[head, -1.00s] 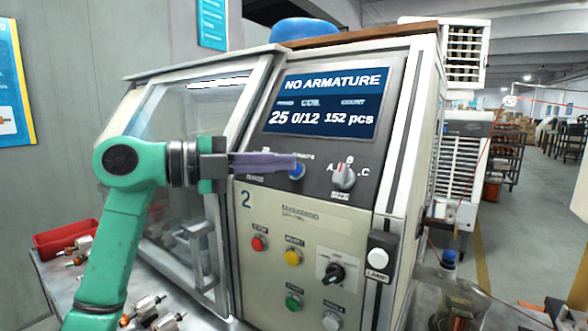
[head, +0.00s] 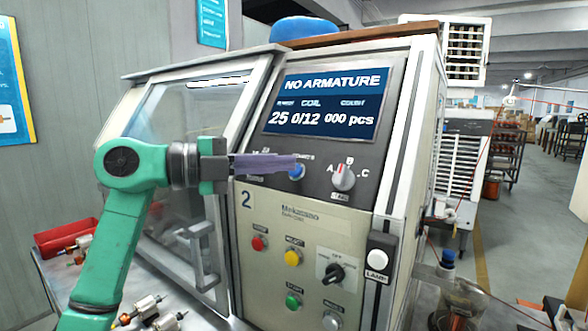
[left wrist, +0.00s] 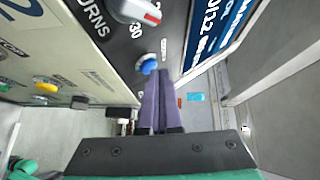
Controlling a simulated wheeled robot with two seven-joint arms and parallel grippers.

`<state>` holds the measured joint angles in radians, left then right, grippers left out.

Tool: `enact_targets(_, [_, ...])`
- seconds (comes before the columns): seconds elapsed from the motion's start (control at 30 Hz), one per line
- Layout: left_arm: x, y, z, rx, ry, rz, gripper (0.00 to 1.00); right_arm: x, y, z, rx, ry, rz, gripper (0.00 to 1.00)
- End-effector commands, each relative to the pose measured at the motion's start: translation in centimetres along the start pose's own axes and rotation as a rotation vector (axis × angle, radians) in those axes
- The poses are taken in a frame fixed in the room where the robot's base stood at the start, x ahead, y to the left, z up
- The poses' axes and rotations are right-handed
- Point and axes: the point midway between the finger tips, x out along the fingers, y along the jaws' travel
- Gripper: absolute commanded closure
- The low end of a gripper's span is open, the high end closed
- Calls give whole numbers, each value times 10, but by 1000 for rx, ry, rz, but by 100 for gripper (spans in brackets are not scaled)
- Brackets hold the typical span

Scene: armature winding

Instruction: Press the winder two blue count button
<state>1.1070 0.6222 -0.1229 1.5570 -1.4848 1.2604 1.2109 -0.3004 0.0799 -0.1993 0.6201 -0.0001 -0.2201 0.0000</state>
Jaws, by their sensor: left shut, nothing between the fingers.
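The winder (head: 310,225) with the label 2 stands in the middle of the head view. Its screen (head: 325,102) reads NO ARMATURE, 25, 0/12 and 000 pcs. The blue count button (head: 297,174) is on the dark panel below the screen, partly covered by my fingers. It also shows in the left wrist view (left wrist: 148,65), just beyond the fingertips. My left gripper (head: 294,163) is shut and empty, with its purple fingertips at the button. Whether they touch it I cannot tell. My right gripper is in neither view.
Right of the button is a rotary selector (head: 344,177). Below are a red button (head: 259,243), a yellow button (head: 292,257), a green button (head: 293,301) and a black knob (head: 333,272). A red bin (head: 66,238) and several armatures lie on the bench at left.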

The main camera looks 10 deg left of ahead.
Motion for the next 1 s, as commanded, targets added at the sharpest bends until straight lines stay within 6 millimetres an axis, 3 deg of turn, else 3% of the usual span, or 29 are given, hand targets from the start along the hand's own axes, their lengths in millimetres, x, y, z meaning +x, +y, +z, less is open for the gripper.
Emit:
enact_targets(0.43, [-37,-28,-27,2,-1,0,100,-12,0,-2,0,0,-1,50])
enact_targets(0.77, [-41,-31,-30,1,0,0,100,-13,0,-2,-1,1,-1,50])
enact_targets(0.87, [-42,-45,-31,1,0,-1,100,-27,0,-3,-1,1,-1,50])
enact_targets(1.0, [-44,-78,-33,1,0,0,100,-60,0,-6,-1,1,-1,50])
